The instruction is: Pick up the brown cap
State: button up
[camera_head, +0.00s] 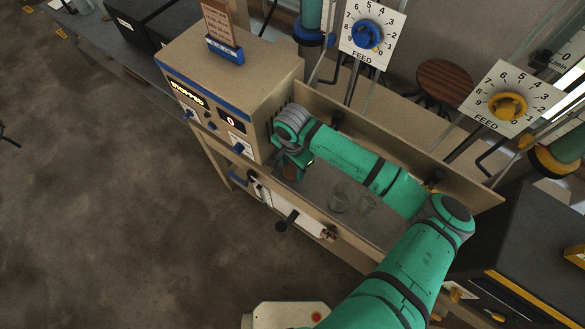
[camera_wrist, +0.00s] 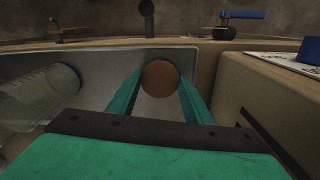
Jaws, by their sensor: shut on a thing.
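The brown cap (camera_wrist: 160,77) is a round disc at the far ends of my two green fingers in the wrist view. My gripper (camera_wrist: 158,88) is shut on it, with one finger at each side. In the head view my gripper (camera_head: 292,165) points down into the trough beside the beige cabinet. A small brown patch of the cap (camera_head: 290,173) shows below the fingers there. I cannot tell whether the cap touches the trough floor.
A clear glass jar (camera_head: 340,196) and another glass piece (camera_head: 367,204) are in the trough to the right. The beige cabinet (camera_head: 232,85) stands close at the left. The trough's front edge (camera_head: 330,240) carries dark knobs. Feed dials (camera_head: 366,34) rise behind.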

jog(key=s+d+r, duration=0.1)
jog(key=s+r, duration=1)
jog(key=s, duration=0.3)
jog(key=shift+r, duration=0.4)
jog(key=shift+r, duration=0.1)
jog(key=shift+r, duration=2.4)
